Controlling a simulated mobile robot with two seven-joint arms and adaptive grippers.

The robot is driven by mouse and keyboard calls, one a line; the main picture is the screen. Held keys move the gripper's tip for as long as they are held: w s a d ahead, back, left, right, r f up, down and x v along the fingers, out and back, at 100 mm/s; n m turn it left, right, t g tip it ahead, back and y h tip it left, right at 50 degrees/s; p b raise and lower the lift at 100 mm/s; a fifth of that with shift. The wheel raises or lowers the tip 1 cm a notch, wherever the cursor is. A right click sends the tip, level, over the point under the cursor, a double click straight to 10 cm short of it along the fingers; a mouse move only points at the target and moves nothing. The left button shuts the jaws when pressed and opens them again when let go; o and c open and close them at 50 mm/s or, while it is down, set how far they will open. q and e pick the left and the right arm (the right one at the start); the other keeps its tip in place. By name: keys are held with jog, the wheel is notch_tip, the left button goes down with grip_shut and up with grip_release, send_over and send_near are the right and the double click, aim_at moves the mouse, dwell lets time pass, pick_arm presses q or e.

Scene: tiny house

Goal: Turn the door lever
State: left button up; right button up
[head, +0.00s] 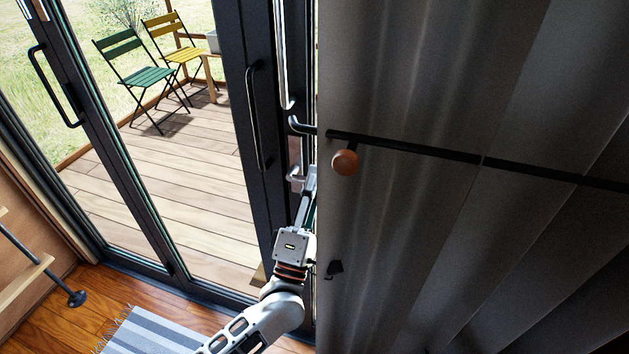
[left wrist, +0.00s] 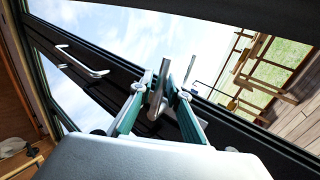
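The door lever (head: 296,179) is a short silver handle on the dark door frame, just left of the grey panel in the head view. My left gripper (head: 309,178) is beside it, partly hidden by the panel edge. In the left wrist view, the two fingers of my left gripper (left wrist: 160,105) stand apart with teal inner pads. A grey metal piece that looks like the lever (left wrist: 157,92) is between them. Gaps seem to remain on both sides; contact is unclear. My right gripper is not in view.
A tall grey corrugated panel (head: 430,240) with a black rail (head: 430,152) and a round wooden knob (head: 345,162) stands close on the right. Black pull handles (head: 254,115) are on the glass doors. A striped rug (head: 150,335) lies below. Chairs stand on the deck outside.

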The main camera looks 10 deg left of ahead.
pick_arm(q)
jog(key=v, duration=1.2)
dwell(0.4)
